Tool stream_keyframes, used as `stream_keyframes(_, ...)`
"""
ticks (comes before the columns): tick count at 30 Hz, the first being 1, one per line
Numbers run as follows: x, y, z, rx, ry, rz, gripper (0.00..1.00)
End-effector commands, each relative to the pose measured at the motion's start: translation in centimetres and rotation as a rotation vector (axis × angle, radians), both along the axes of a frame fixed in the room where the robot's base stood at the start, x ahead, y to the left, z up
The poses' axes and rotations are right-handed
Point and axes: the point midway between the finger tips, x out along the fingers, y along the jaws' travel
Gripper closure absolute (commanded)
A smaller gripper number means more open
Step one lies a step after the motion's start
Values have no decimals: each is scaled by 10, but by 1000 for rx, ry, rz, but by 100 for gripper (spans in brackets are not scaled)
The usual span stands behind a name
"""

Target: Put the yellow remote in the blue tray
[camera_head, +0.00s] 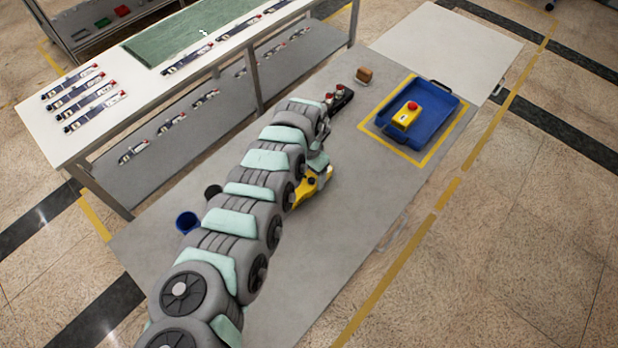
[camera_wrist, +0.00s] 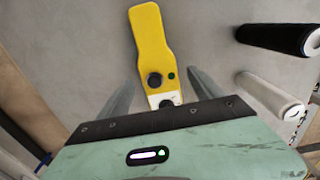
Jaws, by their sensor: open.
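The yellow remote (camera_wrist: 151,45) lies on the grey table in the wrist view, with dark round buttons and a white patch at its near end. In the head view the yellow remote (camera_head: 313,187) is partly hidden by my arm. My gripper (camera_wrist: 160,84) is open, with one finger to each side of the remote's near part; contact cannot be told. The blue tray (camera_head: 448,122) stands at the table's far right. A yellow box with a red button (camera_head: 406,116) is inside it.
A blue cup (camera_head: 187,222) and a dark round thing (camera_head: 213,191) stand left of my arm. A brown block (camera_head: 363,76) lies near the tray. A black cylinder (camera_wrist: 273,38) and a white one (camera_wrist: 268,94) show at right in the wrist view.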

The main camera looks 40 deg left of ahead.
Motion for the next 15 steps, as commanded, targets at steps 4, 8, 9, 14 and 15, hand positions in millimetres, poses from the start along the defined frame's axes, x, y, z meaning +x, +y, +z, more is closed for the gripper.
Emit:
stream_keyframes(4,-1,2,37,2,0,1,24)
stream_keyframes(8,0,2,62,4,-1,0,24)
stream_keyframes(9,-1,2,68,4,-1,0,24)
stream_keyframes(14,0,0,84,0,0,1,24)
stream_keyframes(15,-1,0,86,-1,1,1,24)
